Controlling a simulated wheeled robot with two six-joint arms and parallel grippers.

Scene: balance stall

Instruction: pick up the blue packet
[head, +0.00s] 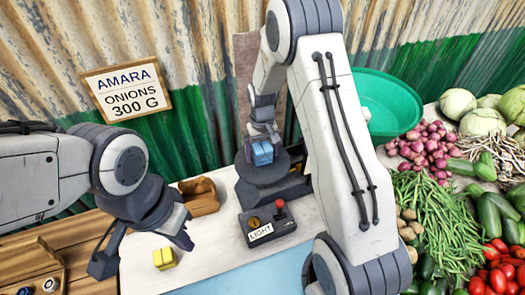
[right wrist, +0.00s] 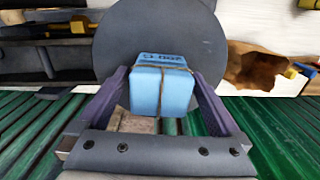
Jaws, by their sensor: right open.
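The blue packet (head: 262,153) sits on the dark round pan of the scale (head: 262,190) in the head view. In the right wrist view the packet (right wrist: 162,92) is a light blue block tied with string, with dark print on top. My right gripper (head: 263,135) is over the packet from behind, open, with one finger on each side of it. The right wrist view shows this gripper (right wrist: 163,78) around the packet, not closed on it. My left gripper (head: 140,250) is open and empty above the table's left part, near a yellow block (head: 164,258).
A brown pouch (head: 198,196) lies left of the scale. A box marked LIGHT (head: 267,222) with a red knob stands in front. A green basin (head: 388,105) and heaps of vegetables (head: 440,215) fill the right. A wooden tray (head: 35,270) is at lower left.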

